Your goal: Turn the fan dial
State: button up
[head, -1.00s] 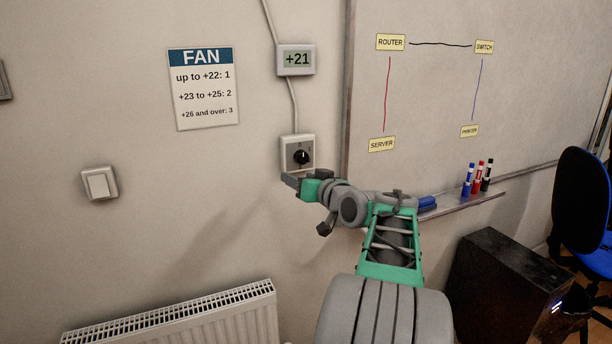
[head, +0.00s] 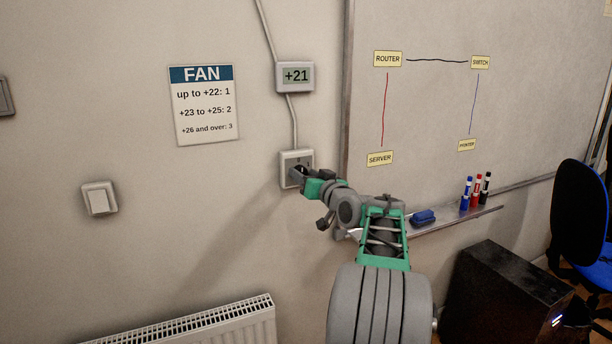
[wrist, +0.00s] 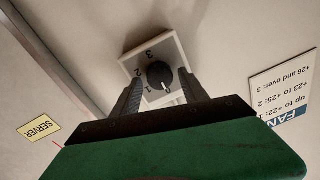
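The fan dial is a round black knob (wrist: 159,74) on a square pale plate (head: 284,164) on the wall. In the wrist view the plate carries the marks 1, 2 and 3, and the knob's white pointer mark faces the gripper side, at what looks like 0. My gripper (head: 298,176) is in front of the plate and hides most of the knob in the head view. In the wrist view its two fingers stand apart, one on each side of the knob. I cannot tell whether they touch it. The display (head: 295,76) above reads +21.
The fan sign (head: 204,105) gives up to +22: 1, +23 to +25: 2, +26 and over: 3. A light switch (head: 99,198) is at left, a radiator (head: 190,325) below. The whiteboard (head: 430,110) with its marker ledge (head: 455,220) is close on the right.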

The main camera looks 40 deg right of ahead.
grip_shut()
dwell(0.3)
jog(key=shift+m, duration=0.4)
jog(key=m, duration=0.4)
jog(key=shift+m, duration=0.4)
jog(key=m+p, duration=0.1)
jog(key=m, duration=0.5)
jog(key=shift+f+p, duration=0.15)
jog(key=shift+p, duration=0.2)
jog(key=shift+o, duration=1)
grip_release()
jog(key=shift+s, duration=0.1)
